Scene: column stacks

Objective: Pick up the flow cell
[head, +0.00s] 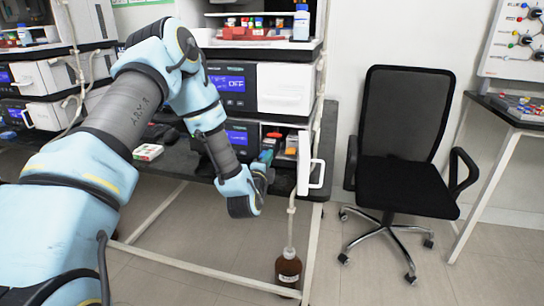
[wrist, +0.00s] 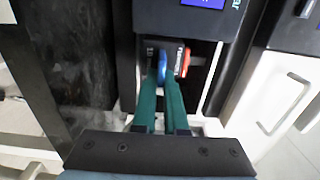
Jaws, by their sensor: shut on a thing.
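My gripper (wrist: 162,85) reaches into the open lower compartment of the instrument stack, its two green fingers close together. A small blue part (wrist: 162,66), which looks to be the flow cell, is between the fingertips. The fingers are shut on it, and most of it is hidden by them. In the head view my gripper (head: 266,157) is at the left side of the same compartment, and the held part cannot be made out there.
A red-edged piece (wrist: 183,62) is just right of the fingertips. A brown bottle (head: 288,270) is on the floor below. A black chair (head: 405,150) stands right.

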